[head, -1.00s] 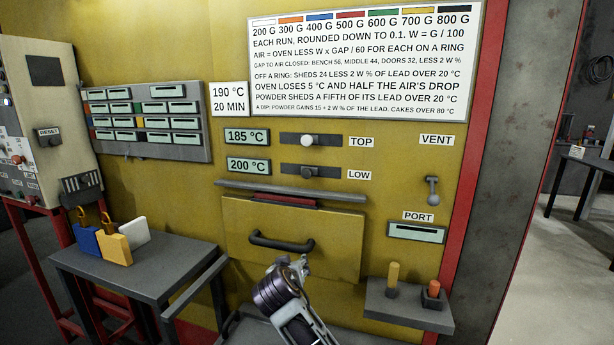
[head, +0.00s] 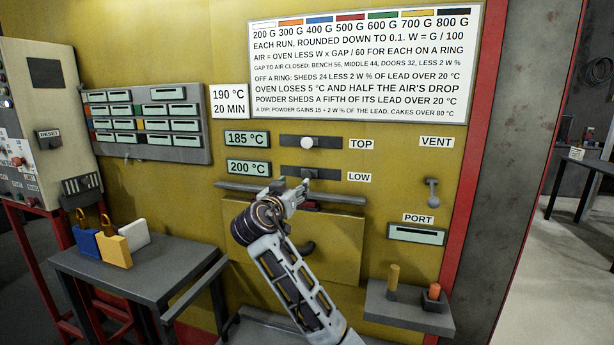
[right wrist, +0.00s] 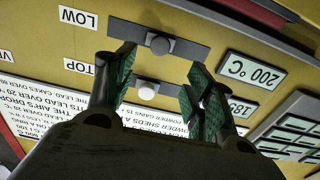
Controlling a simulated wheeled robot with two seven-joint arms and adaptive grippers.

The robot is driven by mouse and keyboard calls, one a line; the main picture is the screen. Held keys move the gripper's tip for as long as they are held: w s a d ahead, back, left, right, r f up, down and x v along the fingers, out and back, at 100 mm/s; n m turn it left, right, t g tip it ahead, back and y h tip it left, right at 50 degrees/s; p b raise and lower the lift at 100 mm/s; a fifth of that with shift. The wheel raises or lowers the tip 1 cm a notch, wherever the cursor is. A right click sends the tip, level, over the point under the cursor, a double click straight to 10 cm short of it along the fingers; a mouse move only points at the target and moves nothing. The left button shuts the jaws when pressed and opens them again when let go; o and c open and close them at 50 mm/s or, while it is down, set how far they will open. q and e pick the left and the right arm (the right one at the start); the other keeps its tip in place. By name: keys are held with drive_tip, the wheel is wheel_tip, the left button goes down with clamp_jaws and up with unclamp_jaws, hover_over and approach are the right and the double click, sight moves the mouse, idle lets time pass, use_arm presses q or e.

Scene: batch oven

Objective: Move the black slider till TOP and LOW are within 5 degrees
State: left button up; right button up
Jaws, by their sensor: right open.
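The black slider (head: 309,172) sits on the LOW track, near its middle; it also shows in the right wrist view (right wrist: 160,45). The white slider (head: 307,143) sits on the TOP track above it. The TOP display (head: 246,138) reads 185 °C and the LOW display (head: 248,168) reads 200 °C. My right gripper (head: 297,190) is just below and in front of the LOW track. In the right wrist view its fingers (right wrist: 162,70) are spread and empty, with the black slider beyond the gap between them. My left gripper is not in view.
A grey ledge (head: 232,187) and a drawer front with a dark handle lie under the tracks, partly behind my right arm. A small shelf (head: 412,311) with two pegs stands at lower right. A vent lever (head: 432,190) is to the right. A printed sign hangs above.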

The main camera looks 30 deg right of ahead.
sight(306, 175)
drive_tip(key=shift+w, duration=0.1)
idle(0.3)
drive_tip(key=p+x, duration=0.2)
drive_tip(key=x, duration=0.6)
drive_tip(key=shift+r, duration=0.1)
drive_tip(key=x, duration=0.3)
drive_tip(key=shift+w+d+p, duration=0.2)
drive_tip(key=shift+d+p, duration=0.1)
drive_tip(key=shift+p, duration=0.05)
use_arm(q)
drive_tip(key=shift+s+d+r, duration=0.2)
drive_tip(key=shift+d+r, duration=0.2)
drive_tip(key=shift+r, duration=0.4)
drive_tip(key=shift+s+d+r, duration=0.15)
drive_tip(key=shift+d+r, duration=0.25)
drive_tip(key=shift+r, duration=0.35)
use_arm(e)
drive_tip(key=shift+x, duration=1)
clamp_jaws()
